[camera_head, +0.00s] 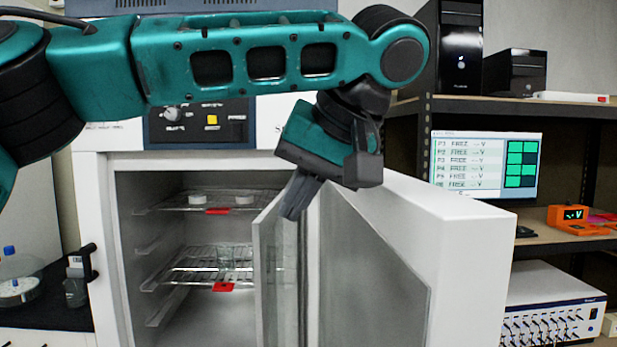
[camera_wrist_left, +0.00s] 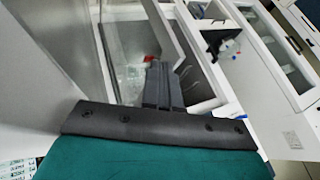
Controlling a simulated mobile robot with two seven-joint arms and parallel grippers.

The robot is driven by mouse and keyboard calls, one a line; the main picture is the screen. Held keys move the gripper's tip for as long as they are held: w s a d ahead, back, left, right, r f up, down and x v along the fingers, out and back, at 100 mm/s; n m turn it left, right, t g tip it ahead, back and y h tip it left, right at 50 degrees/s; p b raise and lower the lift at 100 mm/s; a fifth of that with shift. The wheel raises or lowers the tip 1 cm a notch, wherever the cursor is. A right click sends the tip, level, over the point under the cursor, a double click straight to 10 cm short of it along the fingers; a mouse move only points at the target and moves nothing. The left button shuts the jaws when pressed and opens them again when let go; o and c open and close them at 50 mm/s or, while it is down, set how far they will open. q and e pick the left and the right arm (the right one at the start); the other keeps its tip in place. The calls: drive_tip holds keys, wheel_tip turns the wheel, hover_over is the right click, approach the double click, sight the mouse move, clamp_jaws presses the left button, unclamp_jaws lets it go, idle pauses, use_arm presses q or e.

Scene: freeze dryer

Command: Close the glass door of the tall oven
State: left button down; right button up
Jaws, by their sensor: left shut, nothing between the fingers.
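The tall oven (camera_head: 90,190) is white, and its chamber stands open in the head view. Its glass door (camera_head: 265,255) is a narrow framed pane swung outward, seen nearly edge-on. The thick white outer door (camera_head: 465,260) also stands open to the right. My left gripper (camera_head: 292,212) is shut and empty, pointing down at the top of the glass door, between it and the outer door. I cannot tell whether it touches the glass door. In the left wrist view, the shut fingers (camera_wrist_left: 158,88) reach toward the framed door and chamber. My right gripper is not in view.
Wire shelves (camera_head: 190,265) inside the chamber hold glassware and white dishes, with red tabs at their front. A shelf unit (camera_head: 560,240) at the right carries a monitor (camera_head: 485,165) and an orange meter (camera_head: 567,216). A dark bench (camera_head: 40,310) with bottles is at the left.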

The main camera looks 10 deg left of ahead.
sight(265, 248)
use_arm(q)
drive_tip(key=shift+x, duration=2.2)
drive_tip(key=shift+a, duration=0.1)
